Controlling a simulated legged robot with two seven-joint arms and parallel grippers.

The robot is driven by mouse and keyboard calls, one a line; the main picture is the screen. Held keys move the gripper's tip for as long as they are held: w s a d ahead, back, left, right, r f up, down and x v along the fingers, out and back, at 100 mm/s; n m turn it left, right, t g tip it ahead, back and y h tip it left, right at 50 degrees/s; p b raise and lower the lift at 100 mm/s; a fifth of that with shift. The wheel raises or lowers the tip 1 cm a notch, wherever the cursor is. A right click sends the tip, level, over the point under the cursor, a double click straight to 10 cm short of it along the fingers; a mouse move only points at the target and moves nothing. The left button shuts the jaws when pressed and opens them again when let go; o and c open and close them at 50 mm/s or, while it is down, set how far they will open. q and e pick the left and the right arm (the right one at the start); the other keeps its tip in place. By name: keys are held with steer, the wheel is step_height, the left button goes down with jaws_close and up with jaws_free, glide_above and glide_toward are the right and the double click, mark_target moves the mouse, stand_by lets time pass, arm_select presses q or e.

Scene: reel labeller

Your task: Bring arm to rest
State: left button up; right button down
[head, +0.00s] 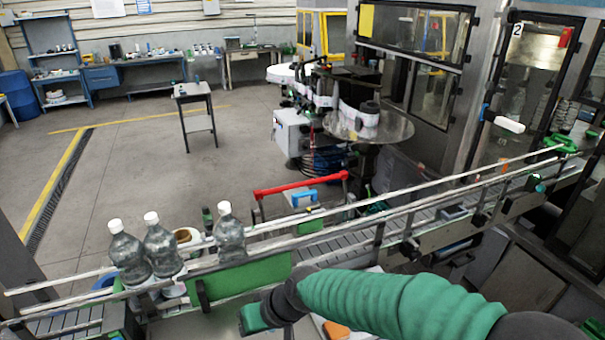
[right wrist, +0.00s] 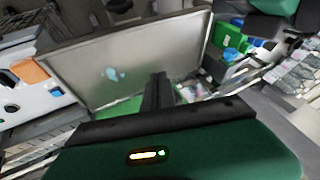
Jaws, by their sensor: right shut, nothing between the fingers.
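My right arm (head: 400,300) in its green sleeve reaches in from the lower right of the head view, in front of the conveyor. Its gripper end (head: 256,317) points left, near the bottom edge; the fingertips are not clear there. In the right wrist view my right gripper (right wrist: 158,82) has its dark fingers together, with nothing held between them. A grey panel (right wrist: 125,60) lies beyond the fingers; I cannot tell whether they touch it. My left gripper is in neither view.
A conveyor (head: 345,235) with rails crosses the head view. Several clear bottles with white caps, one at the front left (head: 128,256), stand at its left part. A green panel (head: 240,285) is close to my gripper. The labeller's round table (head: 395,128) stands behind the conveyor.

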steer(key=s+d+f+m+h+b, duration=0.1)
steer(key=s+d+f+h+b, duration=0.1)
steer(key=d+f+b, duration=0.3)
steer(key=s+d+f+m+h+b, duration=0.2)
steer(key=s+d+f+b, duration=0.3)
steer(key=d+f, duration=0.6)
steer(key=s+d+f+m+h+b, duration=0.2)
steer(key=d+f+b, duration=0.3)
steer(key=d, duration=1)
step_height(320, 180, down, 3)
steer(key=shift+s+d+b, duration=0.3)
steer(key=shift+s+b, duration=0.05)
steer(key=shift+s, duration=0.55)
